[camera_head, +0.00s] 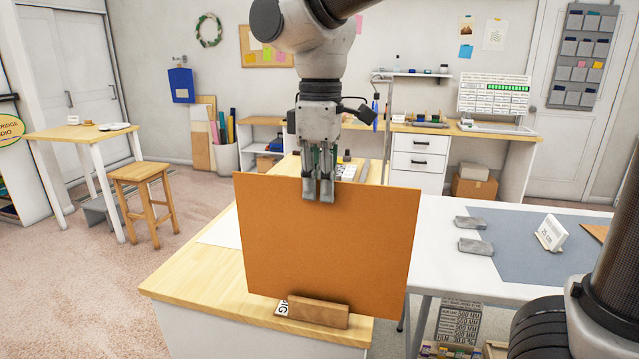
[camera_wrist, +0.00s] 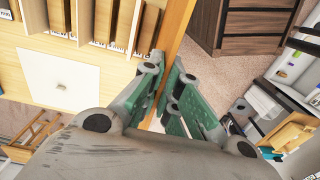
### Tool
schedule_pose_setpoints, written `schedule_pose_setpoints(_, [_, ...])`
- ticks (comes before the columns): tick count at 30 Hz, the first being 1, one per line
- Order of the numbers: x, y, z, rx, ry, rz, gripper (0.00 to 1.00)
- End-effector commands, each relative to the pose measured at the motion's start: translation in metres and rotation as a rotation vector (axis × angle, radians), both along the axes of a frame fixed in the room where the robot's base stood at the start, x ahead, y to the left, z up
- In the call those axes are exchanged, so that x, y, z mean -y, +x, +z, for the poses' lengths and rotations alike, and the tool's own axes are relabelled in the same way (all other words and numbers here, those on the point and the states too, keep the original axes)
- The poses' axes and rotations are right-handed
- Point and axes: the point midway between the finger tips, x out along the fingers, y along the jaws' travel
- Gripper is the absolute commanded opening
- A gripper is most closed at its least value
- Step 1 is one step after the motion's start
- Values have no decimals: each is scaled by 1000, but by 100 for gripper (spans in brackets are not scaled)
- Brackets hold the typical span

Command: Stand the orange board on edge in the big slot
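The orange board (camera_head: 325,235) stands upright in the head view, a large flat sheet with its face towards the camera. My gripper (camera_head: 318,196) is shut on its top edge from above. The wrist view shows the board (camera_wrist: 176,28) edge-on, between the green pads of my gripper (camera_wrist: 172,88).
The board stands over the near end of a wood-topped counter (camera_head: 190,272). At right, a white table (camera_head: 440,235) bears a blue-grey mat (camera_head: 545,255), two grey blocks (camera_head: 476,246) and a 25 CM sign (camera_head: 551,232). Wooden pieces (camera_wrist: 120,20) with labels show in the wrist view.

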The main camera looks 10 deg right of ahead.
Motion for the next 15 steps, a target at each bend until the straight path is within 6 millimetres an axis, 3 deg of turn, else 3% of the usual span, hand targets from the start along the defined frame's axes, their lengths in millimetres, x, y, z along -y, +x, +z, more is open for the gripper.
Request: schedule_pose_setpoints(15, [0,0,-12,0,0,0,0])
